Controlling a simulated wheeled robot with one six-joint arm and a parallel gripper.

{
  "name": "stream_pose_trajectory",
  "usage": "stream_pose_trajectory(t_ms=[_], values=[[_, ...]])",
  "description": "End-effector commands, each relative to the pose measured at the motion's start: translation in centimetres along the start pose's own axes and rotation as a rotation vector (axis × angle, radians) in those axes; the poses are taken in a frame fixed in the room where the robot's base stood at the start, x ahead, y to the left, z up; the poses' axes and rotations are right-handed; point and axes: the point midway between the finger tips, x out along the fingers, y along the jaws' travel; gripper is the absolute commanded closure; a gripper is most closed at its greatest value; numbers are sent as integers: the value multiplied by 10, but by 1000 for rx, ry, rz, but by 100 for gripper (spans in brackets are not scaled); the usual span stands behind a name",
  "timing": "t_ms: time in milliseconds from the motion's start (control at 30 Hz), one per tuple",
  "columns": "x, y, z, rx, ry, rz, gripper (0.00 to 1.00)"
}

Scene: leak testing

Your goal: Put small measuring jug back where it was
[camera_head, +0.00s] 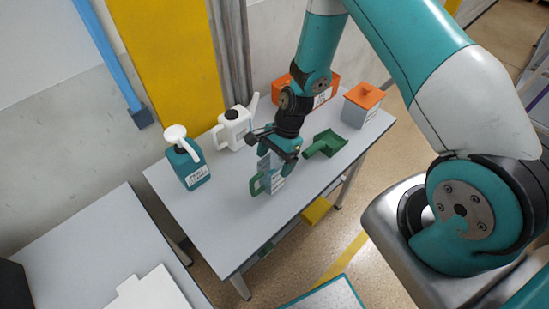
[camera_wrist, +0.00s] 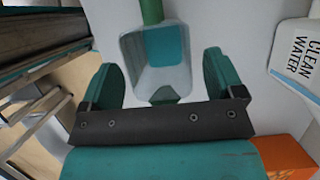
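The small measuring jug (camera_head: 273,180) is clear with a green handle on its left, and it is upright at the middle of the table in the head view. It also shows in the wrist view (camera_wrist: 150,75), with its handle at the top of the picture. My gripper (camera_head: 279,154) is directly above the jug, pointing down. In the wrist view my gripper's teal fingers (camera_wrist: 163,78) are apart on either side of the jug, with a clear gap on the right. I cannot tell whether the jug's base touches the table.
A white watering can (camera_head: 234,131) labelled clean water and a teal pump bottle (camera_head: 188,168) stand left. The table's (camera_head: 235,235) front left is bare.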

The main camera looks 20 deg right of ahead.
Motion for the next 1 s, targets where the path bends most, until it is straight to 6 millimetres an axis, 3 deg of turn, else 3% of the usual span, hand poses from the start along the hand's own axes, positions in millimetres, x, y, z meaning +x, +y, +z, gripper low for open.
stream_pose_trajectory(t_ms=[367,800,1000], values=[[-9,-1,0,0,1,-3,13],[-93,-1,-1,1,3,-5,13],[-118,0,1,-1,1,-2,13]])
